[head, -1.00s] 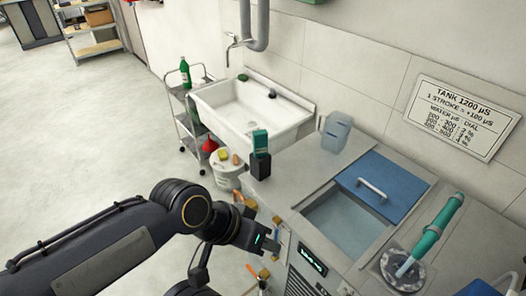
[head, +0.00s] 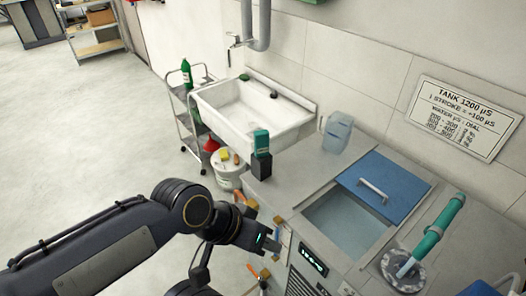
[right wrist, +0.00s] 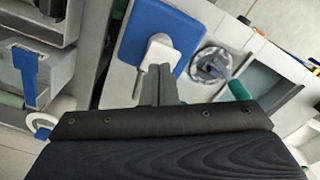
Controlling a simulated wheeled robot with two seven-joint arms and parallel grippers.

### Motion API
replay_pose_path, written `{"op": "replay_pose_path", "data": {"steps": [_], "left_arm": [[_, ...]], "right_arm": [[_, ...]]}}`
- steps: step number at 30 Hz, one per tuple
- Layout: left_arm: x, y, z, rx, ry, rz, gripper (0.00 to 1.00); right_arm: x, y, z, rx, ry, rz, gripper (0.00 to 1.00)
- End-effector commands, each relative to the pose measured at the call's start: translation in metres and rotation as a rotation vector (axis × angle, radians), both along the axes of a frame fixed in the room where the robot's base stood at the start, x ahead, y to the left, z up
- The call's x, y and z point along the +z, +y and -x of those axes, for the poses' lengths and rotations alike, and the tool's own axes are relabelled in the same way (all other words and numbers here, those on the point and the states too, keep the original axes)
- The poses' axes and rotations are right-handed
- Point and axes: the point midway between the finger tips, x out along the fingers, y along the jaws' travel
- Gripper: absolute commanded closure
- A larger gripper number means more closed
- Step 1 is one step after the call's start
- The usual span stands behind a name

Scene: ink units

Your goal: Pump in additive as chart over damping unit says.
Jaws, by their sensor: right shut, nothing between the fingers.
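The chart (head: 463,115) hangs on the wall above the counter; its top lines read TANK 1200 µS and 1 STROKE = +100 µS, and its smaller rows are blurred. Below it is the damping unit's open tank (head: 345,220), with a blue lid (head: 400,195) beside the opening. A teal pump (head: 435,232) stands tilted on a round metal base. A small lit display (head: 313,258) is on the unit's front. My left gripper (head: 272,243) is at the unit's front left; its fingers are unclear. My right gripper (right wrist: 157,85) is shut and empty, over a blue panel (right wrist: 140,25).
A clear jug (head: 337,133) and a teal device on a black block (head: 261,155) stand on the counter. A white sink (head: 250,110), a trolley (head: 187,125) and a white bucket (head: 228,175) are further left. The floor at left is clear.

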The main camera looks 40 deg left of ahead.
Motion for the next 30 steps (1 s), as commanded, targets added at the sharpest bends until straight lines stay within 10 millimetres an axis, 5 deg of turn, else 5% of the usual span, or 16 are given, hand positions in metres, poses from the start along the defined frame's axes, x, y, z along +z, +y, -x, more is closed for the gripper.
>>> {"op": "replay_pose_path", "data": {"steps": [30], "left_arm": [[-0.023, 0.000, 0.000, 0.000, 0.000, 0.000, 0.64]], "right_arm": [[-0.033, 0.000, 0.000, 0.000, 0.001, 0.000, 1.00]]}}
